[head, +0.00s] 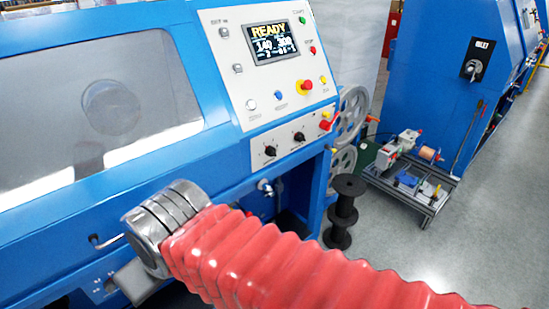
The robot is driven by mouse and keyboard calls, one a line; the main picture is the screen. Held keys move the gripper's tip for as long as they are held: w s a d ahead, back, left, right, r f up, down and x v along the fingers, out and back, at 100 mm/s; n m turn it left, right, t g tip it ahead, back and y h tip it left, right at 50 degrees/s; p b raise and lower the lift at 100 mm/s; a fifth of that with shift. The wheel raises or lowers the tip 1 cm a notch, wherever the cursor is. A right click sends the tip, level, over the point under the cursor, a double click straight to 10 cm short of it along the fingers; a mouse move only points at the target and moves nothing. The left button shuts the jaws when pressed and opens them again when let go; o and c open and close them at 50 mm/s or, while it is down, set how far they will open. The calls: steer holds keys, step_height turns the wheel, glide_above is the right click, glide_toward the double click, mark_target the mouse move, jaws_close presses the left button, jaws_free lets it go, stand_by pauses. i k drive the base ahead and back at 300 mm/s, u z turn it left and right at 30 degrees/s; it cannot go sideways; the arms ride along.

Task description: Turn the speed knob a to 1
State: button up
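Two black speed knobs sit on the lower grey panel (290,135) of the blue machine. One black knob (269,151) is on the left and another black knob (299,136) is to its right. Their labels are too small to read, so I cannot tell which one is knob a, or its setting. My arm, in a red ribbed sleeve, comes in from the lower right and ends in a grey metal part at the lower left, below and left of the knobs and apart from them. My gripper's fingers are not visible.
Above the knobs is a control panel (225,75) with a display (271,42) reading READY, a red-and-yellow stop button (305,86) and several small buttons. A black spool (345,205) stands right of the machine. A low cart (412,180) stands on the open grey floor.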

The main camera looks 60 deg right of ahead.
mark_target(270, 151)
steer(key=u, duration=0.05)
steer(key=k, duration=0.9)
steer(key=z, duration=0.5)
steer(key=i, duration=1)
steer(key=z, duration=0.05)
